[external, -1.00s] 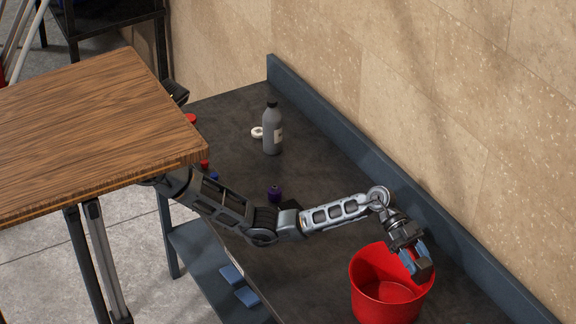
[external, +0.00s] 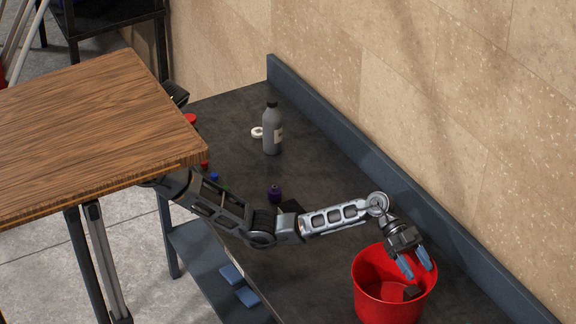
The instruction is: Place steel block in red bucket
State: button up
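The red bucket (external: 372,303) stands on the dark bench at the lower right. A small dark block, which looks like the steel block (external: 412,292), lies inside the bucket toward its right side. My gripper (external: 416,268) is above the bucket's opening, pointing down, with its two blue fingers spread apart. Nothing shows between the fingers. The block is below the fingertips and apart from them.
A grey bottle (external: 272,132) stands farther back on the bench (external: 335,265), beside a white ring (external: 257,132). A small purple item (external: 275,194) is near my arm. A raised ledge (external: 470,270) runs along the wall behind the bucket. A wooden tabletop (external: 95,130) fills the left.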

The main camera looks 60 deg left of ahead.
jog(key=shift+r+p, duration=0.5)
jog(key=b+v, duration=0.1)
jog(key=v, duration=1.1)
jog(key=shift+b, duration=0.4)
